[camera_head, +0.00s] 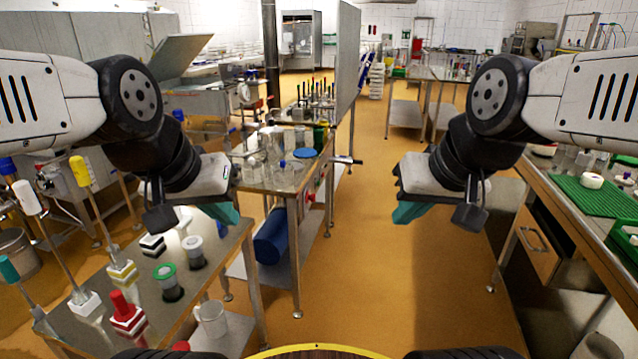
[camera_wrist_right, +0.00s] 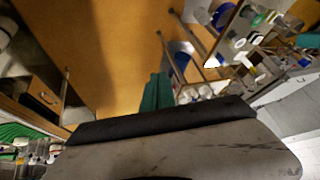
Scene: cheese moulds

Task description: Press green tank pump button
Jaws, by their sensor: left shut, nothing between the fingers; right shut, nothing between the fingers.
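A small green spot (camera_head: 310,197) with red spots beside it shows on the side of the middle steel table (camera_head: 288,190), under its top. It looks like a button panel, but it is too small to read clearly. My left gripper (camera_head: 224,213) has teal fingers, is shut and empty, and hangs to the left of this panel, nearer to me. My right gripper (camera_head: 405,213) is shut and empty over the aisle, to the right of the panel and apart from it. Its teal fingers (camera_wrist_right: 157,92) lie together in the right wrist view.
A left table (camera_head: 215,262) holds brushes, a red-topped block (camera_head: 124,312) and dark cylinders with white or green tops. A right bench (camera_head: 580,222) carries a green mat (camera_head: 598,197). The orange floor (camera_head: 375,260) between them is clear. A blue drum (camera_head: 270,240) lies under the middle table.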

